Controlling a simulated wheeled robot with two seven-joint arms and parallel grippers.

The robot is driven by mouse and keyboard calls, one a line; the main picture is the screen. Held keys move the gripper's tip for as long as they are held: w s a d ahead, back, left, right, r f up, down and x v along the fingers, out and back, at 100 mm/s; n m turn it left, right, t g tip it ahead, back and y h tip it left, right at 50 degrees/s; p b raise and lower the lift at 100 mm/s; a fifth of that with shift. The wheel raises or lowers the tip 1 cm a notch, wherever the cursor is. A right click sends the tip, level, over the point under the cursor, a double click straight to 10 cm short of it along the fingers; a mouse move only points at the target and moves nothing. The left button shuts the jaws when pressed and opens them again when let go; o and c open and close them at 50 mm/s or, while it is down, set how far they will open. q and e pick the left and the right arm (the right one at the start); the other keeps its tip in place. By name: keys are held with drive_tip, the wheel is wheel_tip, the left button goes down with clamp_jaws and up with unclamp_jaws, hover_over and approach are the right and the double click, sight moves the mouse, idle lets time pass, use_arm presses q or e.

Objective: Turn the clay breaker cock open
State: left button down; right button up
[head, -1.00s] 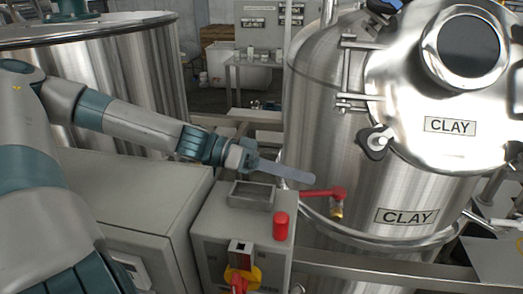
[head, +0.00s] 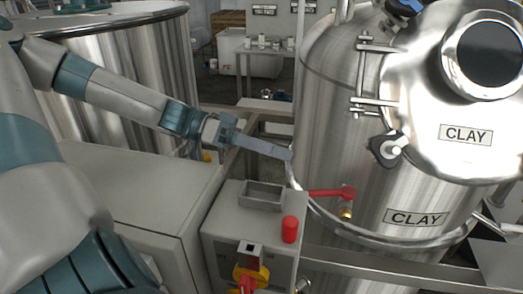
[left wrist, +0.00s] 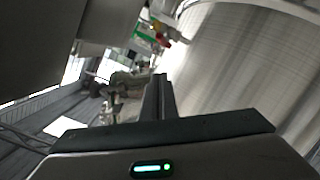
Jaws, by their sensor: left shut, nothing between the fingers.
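The clay tank (head: 335,130) is a tall steel vessel with CLAY labels. Its breaker cock (head: 330,193) has a red lever lying about level and pointing left, with a brass outlet (head: 346,212) below its right end. My left gripper (head: 289,155) is shut and empty. Its long thin fingers point right, above and left of the lever's free end, and appear apart from it. In the left wrist view the shut fingers (left wrist: 158,100) point up the picture, beside a large curved steel wall (left wrist: 240,70). My right gripper is not in view.
A grey control box (head: 240,235) with an open tray (head: 262,196), a red cylinder (head: 290,229) and a yellow-red switch (head: 250,272) stands below the lever. A steel rail (head: 390,262) runs in front of the tank. Another steel tank (head: 130,70) stands at the left.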

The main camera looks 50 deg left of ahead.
use_arm(q)
drive_tip(key=shift+s+b+v, duration=0.2)
drive_tip(key=shift+b+v, duration=0.15)
drive_tip(key=shift+v, duration=1.3)
drive_tip(key=shift+d, duration=0.15)
